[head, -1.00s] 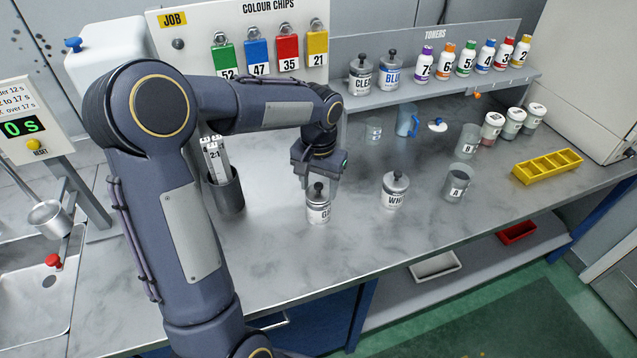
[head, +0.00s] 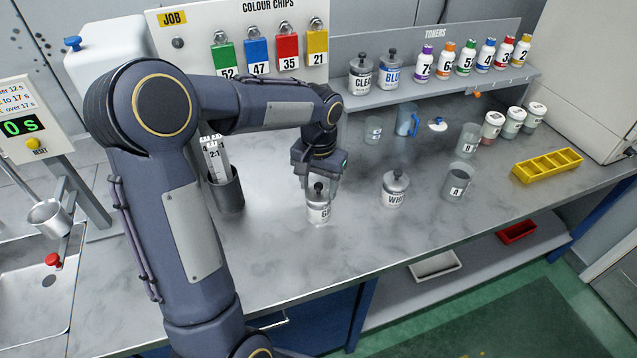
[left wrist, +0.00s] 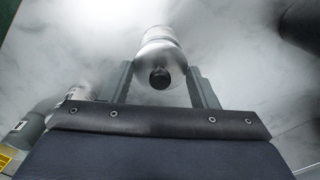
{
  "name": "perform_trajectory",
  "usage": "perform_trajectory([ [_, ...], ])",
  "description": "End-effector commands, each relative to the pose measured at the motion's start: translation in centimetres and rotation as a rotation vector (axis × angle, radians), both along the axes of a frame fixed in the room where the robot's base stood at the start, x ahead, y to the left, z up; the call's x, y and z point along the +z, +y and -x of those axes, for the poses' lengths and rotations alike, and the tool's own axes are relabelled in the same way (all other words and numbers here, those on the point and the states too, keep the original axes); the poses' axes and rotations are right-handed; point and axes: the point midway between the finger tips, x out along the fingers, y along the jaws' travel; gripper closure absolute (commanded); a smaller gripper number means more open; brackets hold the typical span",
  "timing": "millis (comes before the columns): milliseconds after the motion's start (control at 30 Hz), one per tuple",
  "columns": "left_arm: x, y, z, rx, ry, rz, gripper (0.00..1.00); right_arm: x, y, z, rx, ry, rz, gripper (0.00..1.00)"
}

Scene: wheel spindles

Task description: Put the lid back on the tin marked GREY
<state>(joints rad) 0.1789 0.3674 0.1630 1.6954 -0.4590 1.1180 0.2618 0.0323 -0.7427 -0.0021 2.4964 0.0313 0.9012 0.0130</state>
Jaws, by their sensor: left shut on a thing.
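The tin marked GREY (head: 319,211) stands upright on the bench; only the first letters of its label can be read. Its metal lid with a dark knob (head: 318,188) is at the top of the tin. My left gripper (head: 320,182) is over the tin, pointing down, shut on the lid. In the left wrist view the lid's knob (left wrist: 160,77) lies between the two fingers, with the pale metal behind it. Whether the lid is fully seated cannot be told. My right gripper is not in view.
A lidded white tin (head: 395,190) stands to the right. A dark holder with strips (head: 228,192) stands to the left. Beakers (head: 459,184), a blue jug (head: 407,121) and a yellow tray (head: 547,166) are farther right. The bench front is clear.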

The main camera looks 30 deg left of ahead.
Motion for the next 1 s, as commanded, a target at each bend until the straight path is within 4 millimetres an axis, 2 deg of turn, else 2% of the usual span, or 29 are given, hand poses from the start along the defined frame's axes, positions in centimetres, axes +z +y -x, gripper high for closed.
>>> perform_trajectory([
  [467,-0.04,0.03,0.00,0.000,0.000,0.000,0.67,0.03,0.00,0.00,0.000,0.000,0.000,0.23],
  [500,-0.04,0.03,0.00,0.000,0.000,0.000,0.45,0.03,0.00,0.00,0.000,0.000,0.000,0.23],
  [667,-0.04,0.03,-0.01,0.000,0.000,0.000,0.24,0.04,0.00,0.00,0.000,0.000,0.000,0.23],
  [700,-0.04,0.03,-0.01,0.000,0.000,0.000,0.21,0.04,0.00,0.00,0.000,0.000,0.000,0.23],
  [867,-0.04,0.03,-0.01,0.000,0.000,0.000,0.21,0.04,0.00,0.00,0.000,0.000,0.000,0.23],
  [1000,-0.04,0.03,-0.01,0.000,0.000,0.000,0.05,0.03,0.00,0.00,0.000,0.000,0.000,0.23],
])
